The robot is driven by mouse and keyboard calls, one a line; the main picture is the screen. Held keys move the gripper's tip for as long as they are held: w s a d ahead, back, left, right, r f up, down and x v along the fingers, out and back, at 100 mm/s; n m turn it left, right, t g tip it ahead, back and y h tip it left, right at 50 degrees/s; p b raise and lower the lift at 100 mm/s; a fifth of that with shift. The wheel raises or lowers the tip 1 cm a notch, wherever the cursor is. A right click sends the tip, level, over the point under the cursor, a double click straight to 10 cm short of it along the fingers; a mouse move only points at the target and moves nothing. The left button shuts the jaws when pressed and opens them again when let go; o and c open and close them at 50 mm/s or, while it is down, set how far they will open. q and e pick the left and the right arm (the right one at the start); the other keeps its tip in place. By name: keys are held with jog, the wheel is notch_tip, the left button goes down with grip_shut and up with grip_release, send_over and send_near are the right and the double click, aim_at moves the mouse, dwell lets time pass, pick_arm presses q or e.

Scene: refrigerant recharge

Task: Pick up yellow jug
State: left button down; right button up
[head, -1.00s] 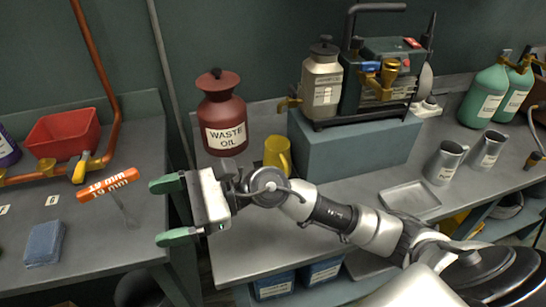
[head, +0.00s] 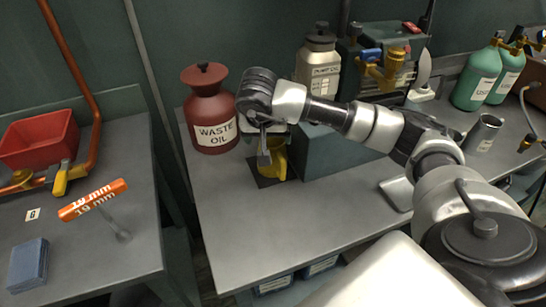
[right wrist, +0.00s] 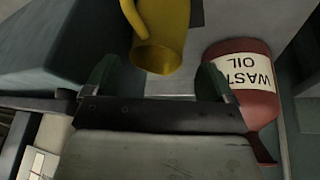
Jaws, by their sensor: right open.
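The yellow jug (head: 277,164) stands on a dark square patch on the right grey bench, just right of the red waste oil can. My right gripper (head: 266,150) is above and in front of it, pointing down, and hides part of the jug in the head view. In the right wrist view the jug (right wrist: 163,30) lies just beyond the two green fingers of the gripper (right wrist: 157,76), which are apart with nothing between them. The jug's handle shows at its upper left there. My left gripper is not in view.
The red waste oil can (head: 211,108) stands close left of the jug. A blue-grey block (head: 335,150) is close on its right, with a grey pump oil can (head: 318,67) behind. The bench front is clear.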

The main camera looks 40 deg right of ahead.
aim_at(275, 159)
jog(key=x, duration=0.7)
jog(key=shift+f+p, duration=0.2)
jog(key=shift+p, duration=0.2)
jog(key=c, duration=0.7)
